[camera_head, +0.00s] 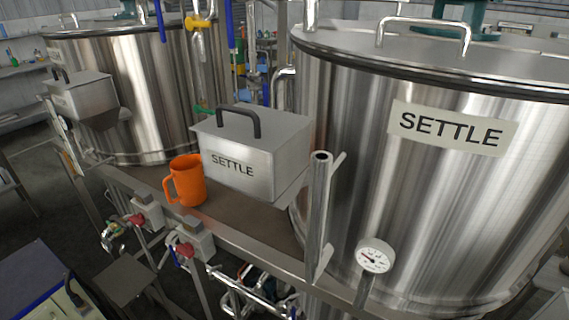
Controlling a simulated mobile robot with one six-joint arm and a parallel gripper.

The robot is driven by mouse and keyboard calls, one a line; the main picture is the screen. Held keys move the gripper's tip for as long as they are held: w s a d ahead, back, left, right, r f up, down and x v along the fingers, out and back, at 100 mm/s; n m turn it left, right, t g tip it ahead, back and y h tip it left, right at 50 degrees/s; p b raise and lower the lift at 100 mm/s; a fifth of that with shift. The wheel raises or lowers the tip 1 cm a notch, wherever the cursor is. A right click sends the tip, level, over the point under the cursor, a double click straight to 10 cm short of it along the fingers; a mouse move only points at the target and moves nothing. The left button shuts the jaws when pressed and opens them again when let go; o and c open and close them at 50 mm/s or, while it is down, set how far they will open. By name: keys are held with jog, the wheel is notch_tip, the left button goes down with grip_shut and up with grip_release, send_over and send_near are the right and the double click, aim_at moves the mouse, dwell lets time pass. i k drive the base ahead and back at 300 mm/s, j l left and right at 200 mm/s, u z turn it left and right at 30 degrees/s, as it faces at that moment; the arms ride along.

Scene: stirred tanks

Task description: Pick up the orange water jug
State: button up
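The orange water jug (189,182) stands upright on a brown-grey metal ledge (235,218) between two large steel tanks. Its handle is on its left side. Its right edge is close to a steel box labelled SETTLE, and I cannot tell whether they touch. My gripper is not in view.
The steel SETTLE box (250,158) has a black lid handle. A large tank (440,200) fills the right, with a vertical pipe (319,215) and a dial gauge (375,256) before it. Another tank (150,95) stands left. Valves (187,250) and pipes sit below the ledge.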

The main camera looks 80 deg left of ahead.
aim_at(184, 184)
jog(key=u, duration=3.5)
jog(key=j+z, duration=0.1)
jog(key=j, duration=0.4)
jog(key=i+j+z, duration=0.4)
jog(key=i+j, duration=1)
jog(key=i, duration=0.25)
jog(key=l+z, duration=0.05)
jog(key=l, duration=0.05)
